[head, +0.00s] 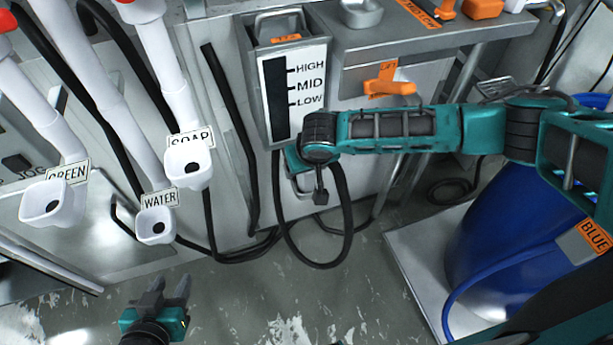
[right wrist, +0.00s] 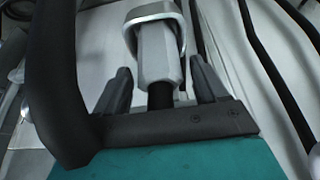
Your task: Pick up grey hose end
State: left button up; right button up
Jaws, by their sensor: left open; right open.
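The grey hose end (right wrist: 158,58) shows close up in the right wrist view, with a short black piece below it and a light metal loop around its upper part. My right gripper (right wrist: 161,88) is open, with one dark finger on each side of the hose end's lower part. I cannot tell whether the fingers touch it. In the head view my right arm covers most of this spot, under the level gauge. My left gripper (head: 172,291) is open and empty above the floor at the lower left of the head view.
White funnels labelled GREEN (head: 45,203), SOAP (head: 188,163) and WATER (head: 156,226) hang at the left. A black hose (head: 320,264) loops below my right gripper. A blue barrel (head: 500,240) stands on a pale platform (head: 408,262) at the right. Floor between is clear.

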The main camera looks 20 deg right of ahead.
jog(key=shift+w+f, duration=0.25)
jog(key=shift+f, duration=0.4)
jog(key=shift+c, duration=0.4)
jog(key=c, duration=1.1)
jog(key=shift+r, duration=0.1)
